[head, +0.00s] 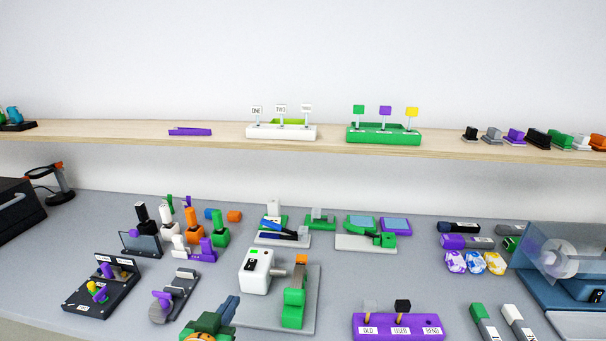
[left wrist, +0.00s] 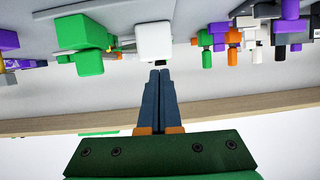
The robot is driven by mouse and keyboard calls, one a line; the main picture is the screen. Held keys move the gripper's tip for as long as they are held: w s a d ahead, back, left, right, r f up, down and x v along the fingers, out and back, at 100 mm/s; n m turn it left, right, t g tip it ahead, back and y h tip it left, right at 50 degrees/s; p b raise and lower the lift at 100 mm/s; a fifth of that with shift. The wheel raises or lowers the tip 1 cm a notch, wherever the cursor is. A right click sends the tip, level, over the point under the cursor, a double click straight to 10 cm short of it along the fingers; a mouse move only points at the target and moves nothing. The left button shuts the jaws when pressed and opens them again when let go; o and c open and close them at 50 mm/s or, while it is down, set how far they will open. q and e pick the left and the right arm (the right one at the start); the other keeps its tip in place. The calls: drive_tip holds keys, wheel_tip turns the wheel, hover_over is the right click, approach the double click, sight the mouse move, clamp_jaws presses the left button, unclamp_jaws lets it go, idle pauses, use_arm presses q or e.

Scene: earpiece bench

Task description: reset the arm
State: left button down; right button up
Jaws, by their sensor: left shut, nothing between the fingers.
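My left gripper (head: 231,301) shows at the bottom of the head view, left of centre, with a green body, orange parts and dark blue fingers. It is beside the grey plate that carries a white box. In the left wrist view my left gripper (left wrist: 160,72) has its two dark blue fingers together and nothing between them. The picture there is upside down, and the fingertips appear just below a white block (left wrist: 155,40). My right gripper is in neither view.
The grey bench (head: 340,280) is crowded. A white box (head: 256,270) and green clamp (head: 293,302) stand near the left gripper. A purple holder (head: 398,327) is at front centre. A wooden shelf (head: 220,142) carries a white tray (head: 281,132) and green tray (head: 384,135).

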use_arm(q)
drive_tip(key=s+d+f+m+g, duration=0.1)
drive_tip(key=s+f+g, duration=0.5)
drive_tip(key=s, duration=0.6)
drive_tip(key=s+d+f+m+g, duration=0.1)
drive_tip(key=s+f+g, duration=0.3)
drive_tip(key=s+f, duration=0.65)
wheel_tip(320, 180, down, 14)
drive_tip(key=s+g, duration=0.1)
drive_tip(key=s, duration=0.1)
drive_tip(key=s+a+f+g, duration=0.1)
drive_tip(key=s+a+f, duration=0.1)
drive_tip(key=s+f, duration=0.9)
drive_tip(key=shift+s+a+g, duration=0.25)
drive_tip(key=shift+s+g, duration=0.15)
drive_tip(key=shift+s, duration=0.6)
